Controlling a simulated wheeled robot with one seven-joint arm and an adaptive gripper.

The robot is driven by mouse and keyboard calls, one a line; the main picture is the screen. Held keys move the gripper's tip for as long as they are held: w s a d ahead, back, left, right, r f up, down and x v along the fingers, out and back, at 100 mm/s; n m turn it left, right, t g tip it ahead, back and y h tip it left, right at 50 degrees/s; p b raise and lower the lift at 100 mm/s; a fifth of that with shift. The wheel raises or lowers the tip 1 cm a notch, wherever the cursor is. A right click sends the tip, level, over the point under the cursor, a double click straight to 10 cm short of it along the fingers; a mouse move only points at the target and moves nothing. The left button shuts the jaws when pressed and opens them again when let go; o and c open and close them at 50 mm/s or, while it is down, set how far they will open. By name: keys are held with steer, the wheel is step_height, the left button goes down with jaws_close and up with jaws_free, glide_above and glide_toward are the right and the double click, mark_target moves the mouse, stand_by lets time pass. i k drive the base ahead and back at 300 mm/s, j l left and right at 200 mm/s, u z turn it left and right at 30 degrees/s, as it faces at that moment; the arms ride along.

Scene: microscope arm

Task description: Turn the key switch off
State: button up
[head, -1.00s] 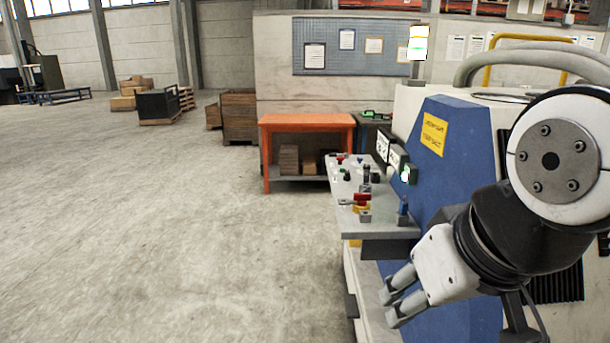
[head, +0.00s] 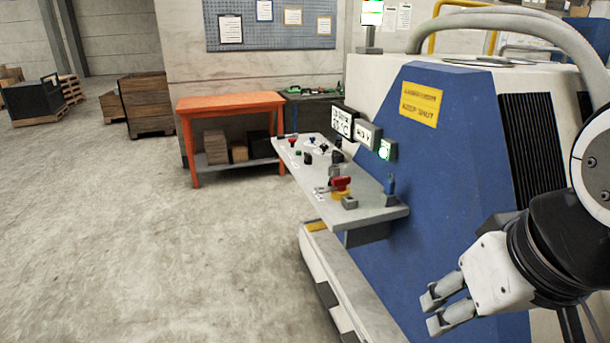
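The control shelf (head: 372,218) juts from the blue side of the machine, with several small controls on it. A red handle on a yellow base (head: 340,186) stands near its front end, with a small grey block (head: 349,202) beside it. Small dark and red knobs (head: 308,158) sit farther back. I cannot tell which control is the key switch at this size. My gripper (head: 434,313) is at the lower right, right of the shelf and apart from it. Its two fingers are apart with nothing between them.
The blue machine housing (head: 410,165) with a yellow sign (head: 421,103) rises behind the shelf. Lit displays (head: 352,127) stand at the shelf's back. An orange table (head: 230,104) stands beyond. The concrete floor (head: 150,240) at left is clear.

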mark_target(333, 172)
steer(key=i+j+z, duration=0.15)
steer(key=i+j, duration=1.45)
steer(key=j, duration=0.1)
